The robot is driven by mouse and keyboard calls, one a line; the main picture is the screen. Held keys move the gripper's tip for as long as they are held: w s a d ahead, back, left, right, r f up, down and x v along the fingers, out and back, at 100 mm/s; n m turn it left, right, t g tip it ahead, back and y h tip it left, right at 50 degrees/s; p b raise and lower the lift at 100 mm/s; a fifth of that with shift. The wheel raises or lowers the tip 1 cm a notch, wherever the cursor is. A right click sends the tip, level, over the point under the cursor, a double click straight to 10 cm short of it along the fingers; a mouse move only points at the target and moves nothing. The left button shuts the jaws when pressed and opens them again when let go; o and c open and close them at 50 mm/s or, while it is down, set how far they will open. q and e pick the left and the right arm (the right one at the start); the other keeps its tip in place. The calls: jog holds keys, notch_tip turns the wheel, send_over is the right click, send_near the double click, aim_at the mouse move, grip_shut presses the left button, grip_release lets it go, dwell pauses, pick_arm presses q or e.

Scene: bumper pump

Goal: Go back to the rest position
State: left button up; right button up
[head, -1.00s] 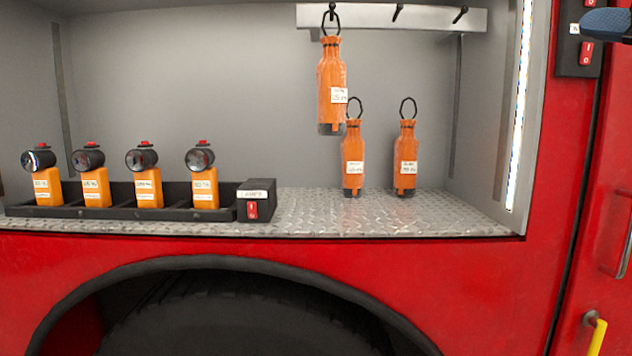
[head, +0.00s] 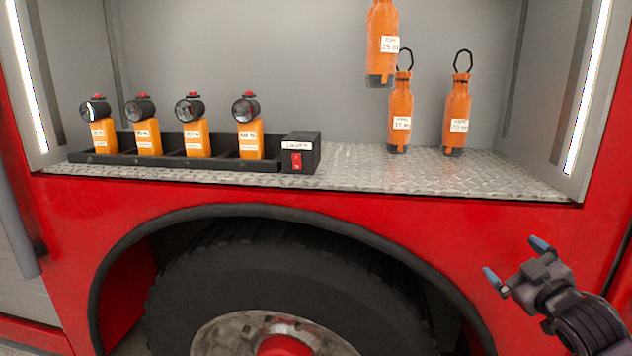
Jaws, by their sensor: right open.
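My right gripper (head: 517,262) shows at the lower right of the head view. Its two blue-tipped fingers are spread apart with nothing between them. It is in front of the red truck side, below and to the right of the shelf, and touches nothing visible. My left gripper is out of the picture.
A metal shelf (head: 350,178) holds a black tray (head: 180,161) with several orange lamps and a black switch box (head: 301,152). Two orange bottles (head: 400,115) (head: 457,115) stand at right; another (head: 381,40) hangs above. A truck wheel (head: 200,290) is below.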

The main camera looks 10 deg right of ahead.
jog(key=s+a+f+m+g, duration=0.1)
jog(key=s+a+f, duration=0.2)
jog(key=f, duration=0.5)
jog(key=s+a+f+m+g, duration=0.1)
jog(key=s+a+f, duration=0.25)
jog(key=f, duration=0.45)
jog(key=s+a+f+m+g, duration=0.1)
jog(key=s+a+f+g, duration=0.2)
jog(key=f, duration=0.4)
jog(key=s+a+f+m+g, duration=0.1)
jog(key=s+a+f+m, duration=0.1)
jog(key=s+a+f, duration=0.7)
jog(key=s+f, duration=0.2)
jog(key=s, duration=0.2)
jog(key=shift+f+m+g+y, duration=0.2)
jog(key=shift+m+g+y, duration=0.1)
jog(key=shift+g+y, duration=0.1)
